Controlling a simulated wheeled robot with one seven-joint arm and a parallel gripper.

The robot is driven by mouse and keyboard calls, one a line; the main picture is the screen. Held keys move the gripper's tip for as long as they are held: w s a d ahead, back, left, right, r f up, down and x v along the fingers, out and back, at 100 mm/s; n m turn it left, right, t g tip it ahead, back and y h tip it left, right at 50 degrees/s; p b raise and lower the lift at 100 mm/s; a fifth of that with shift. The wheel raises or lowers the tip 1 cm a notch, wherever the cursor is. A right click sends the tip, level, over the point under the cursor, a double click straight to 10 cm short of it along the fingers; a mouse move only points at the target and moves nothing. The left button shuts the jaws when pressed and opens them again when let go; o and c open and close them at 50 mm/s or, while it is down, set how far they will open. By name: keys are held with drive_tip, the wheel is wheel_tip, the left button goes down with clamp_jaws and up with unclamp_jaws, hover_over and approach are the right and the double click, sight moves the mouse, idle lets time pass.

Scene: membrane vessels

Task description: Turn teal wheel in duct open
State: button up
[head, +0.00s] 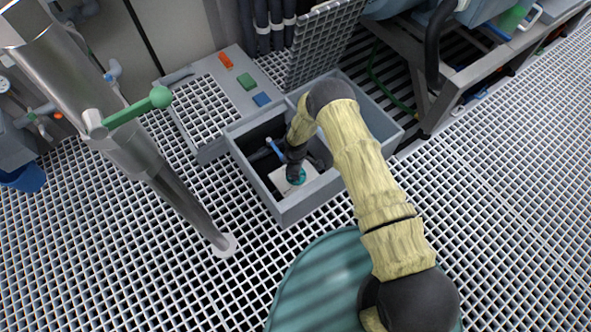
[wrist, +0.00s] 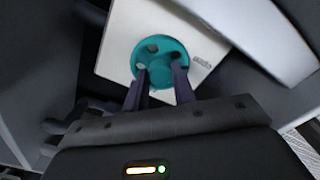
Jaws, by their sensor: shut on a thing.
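The teal wheel (wrist: 160,50) is round with several dark holes. It sits over a pale square plate (wrist: 117,42) in the wrist view. In the head view my arm hides part of the duct's right side, and the fingertips (head: 296,171) are hard to make out.
A blue-handled valve (head: 275,149) sits in the duct left of my wrist. A raised grating lid (head: 322,42) stands behind the duct. A steel pipe with a green lever (head: 140,107) rises at left. Red, green and blue blocks lie on the panel behind. Open grating floor lies at right.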

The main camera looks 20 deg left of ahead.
drive_tip(key=shift+d, duration=0.1)
drive_tip(key=o, duration=1)
wheel_tip(320, 180, up, 17)
drive_tip(key=p, duration=0.6)
drive_tip(key=shift+r+p, duration=0.2)
drive_tip(key=shift+p, duration=0.1)
